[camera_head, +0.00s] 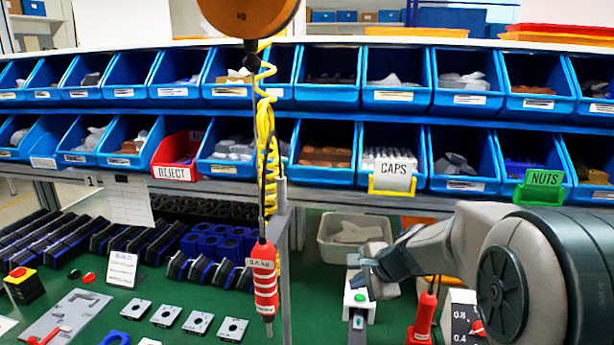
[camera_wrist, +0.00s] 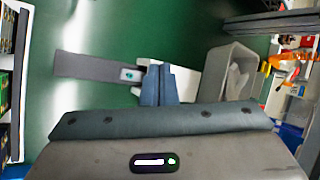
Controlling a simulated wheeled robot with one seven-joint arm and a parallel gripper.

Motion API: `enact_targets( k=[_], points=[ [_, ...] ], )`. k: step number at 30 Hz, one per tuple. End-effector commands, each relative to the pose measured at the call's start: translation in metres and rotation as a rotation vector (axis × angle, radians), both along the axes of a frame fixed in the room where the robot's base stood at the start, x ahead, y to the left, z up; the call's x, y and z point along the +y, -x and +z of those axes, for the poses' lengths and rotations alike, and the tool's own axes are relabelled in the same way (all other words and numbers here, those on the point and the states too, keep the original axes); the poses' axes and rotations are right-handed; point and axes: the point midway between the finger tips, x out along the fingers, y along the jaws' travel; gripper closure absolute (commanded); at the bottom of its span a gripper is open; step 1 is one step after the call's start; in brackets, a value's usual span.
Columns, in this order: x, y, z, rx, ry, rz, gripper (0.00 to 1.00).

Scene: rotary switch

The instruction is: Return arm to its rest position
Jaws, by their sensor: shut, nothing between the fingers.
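My arm reaches in from the right in the head view. My gripper (camera_head: 362,272) is over the green table, just above a white box with a green button (camera_head: 360,297). In the wrist view my gripper (camera_wrist: 158,72) shows two blue-grey fingers side by side, shut with nothing between them. A white panel with a red rotary knob (camera_head: 477,328) and number marks stands at the lower right of the head view, partly hidden by my arm.
A red hand tool (camera_head: 424,318) stands beside the panel. Another red tool (camera_head: 265,280) hangs on a yellow coiled cord. A beige bin (camera_head: 330,243) sits behind my gripper. Blue bins (camera_head: 330,95) fill the shelves at the back.

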Motion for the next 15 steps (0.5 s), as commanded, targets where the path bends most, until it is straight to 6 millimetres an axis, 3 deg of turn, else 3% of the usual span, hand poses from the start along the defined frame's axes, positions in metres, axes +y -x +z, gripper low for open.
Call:
enact_targets(
  k=[1,7,15],
  points=[
    [0.006,0.018,0.010,-0.013,0.057,0.081,1.00],
    [0.014,0.089,0.026,-0.037,0.293,0.404,1.00],
    [0.001,0.181,0.036,-0.037,0.603,0.820,1.00]
  ],
)
